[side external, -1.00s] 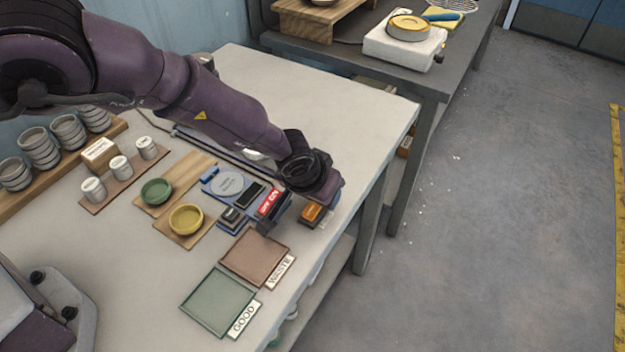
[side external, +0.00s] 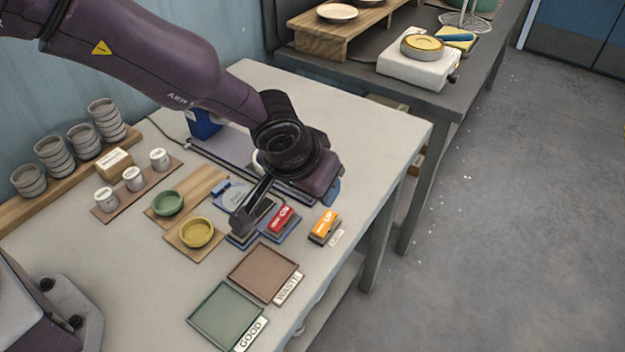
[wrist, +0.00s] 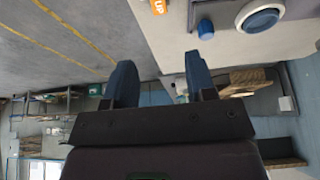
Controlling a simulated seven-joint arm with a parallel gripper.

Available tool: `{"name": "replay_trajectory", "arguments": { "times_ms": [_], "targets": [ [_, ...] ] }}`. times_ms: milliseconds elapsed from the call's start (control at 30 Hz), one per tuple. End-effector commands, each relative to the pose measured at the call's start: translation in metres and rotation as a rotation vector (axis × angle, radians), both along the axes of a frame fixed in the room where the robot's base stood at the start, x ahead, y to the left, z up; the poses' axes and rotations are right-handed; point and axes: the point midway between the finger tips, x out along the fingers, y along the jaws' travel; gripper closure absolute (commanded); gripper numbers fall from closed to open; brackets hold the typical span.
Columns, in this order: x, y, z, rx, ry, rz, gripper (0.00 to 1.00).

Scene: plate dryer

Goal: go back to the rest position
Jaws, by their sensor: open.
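My gripper (side external: 243,215) is over the control panel end of the white table in the side external view. Its dark fingers point down to the left near the yellow dish. In the wrist view the two fingers (wrist: 160,82) stand apart with nothing between them, so it is open and empty. The red ON switch (side external: 281,218) and the orange UP switch (side external: 324,224) are just right of the fingers. The gripper and wrist hide part of the blue panel behind them.
A yellow dish (side external: 196,233) and a green dish (side external: 167,202) sit on wooden boards. The brown WASTE tray (side external: 262,273) and green GOOD tray (side external: 226,316) lie at the front edge. Stacked grey bowls (side external: 54,155) stand at left. The table's far right is clear.

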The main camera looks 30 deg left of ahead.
Motion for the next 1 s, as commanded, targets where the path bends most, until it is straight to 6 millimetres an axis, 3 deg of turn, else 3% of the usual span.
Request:
{"name": "replay_trajectory", "arguments": {
  "times_ms": [333,467,700,1000],
  "targets": [
    [-0.002,0.002,-0.002,0.032,0.017,-0.040,0.49],
    [-0.036,0.021,-0.010,0.129,0.142,-0.132,0.49],
    [-0.080,0.070,0.044,0.109,0.279,-0.212,0.49],
    [-0.142,0.148,0.128,0.014,0.285,-0.250,0.49]
  ]
}}
